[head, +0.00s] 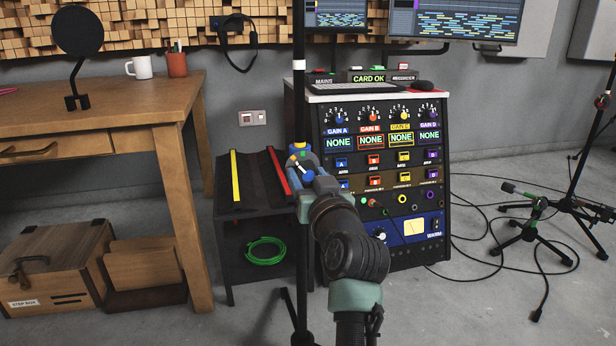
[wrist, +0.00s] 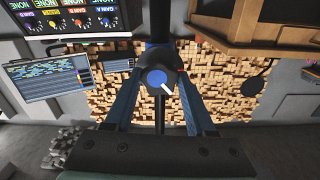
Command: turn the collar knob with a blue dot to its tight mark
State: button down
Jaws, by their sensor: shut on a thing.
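The collar knob (wrist: 156,77) has a round blue face and a white pointer, and sits on a black collar on a dark upright pole (head: 299,80). In the wrist view its pointer slants to the lower right. A small red mark (wrist: 180,70) shows at the right of the collar, close to a fingertip. My gripper (wrist: 161,70) is shut on the knob, one blue finger on each side. In the head view my gripper (head: 306,172) is at the pole, and my arm and fingers hide much of the knob there.
A rack (head: 440,200) with several coloured knobs and displays stands right behind the pole. A low dark shelf (head: 232,200) with a green cable coil (head: 264,250) stands behind at left. A wooden desk (head: 100,100) is further left.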

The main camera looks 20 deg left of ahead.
jog(key=shift+r+m+p, duration=0.1)
jog(key=shift+m+p, duration=0.2)
jog(key=shift+p, duration=0.15)
jog(key=shift+m+p, duration=0.5)
jog(key=shift+p, duration=0.35)
jog(key=m+p, duration=0.2)
jog(key=shift+p, duration=0.3)
jog(key=shift+m+p, duration=1.5)
jog(key=shift+m, duration=0.6)
jog(key=shift+c, duration=1.1)
grip_release()
jog(key=shift+s, duration=0.1)
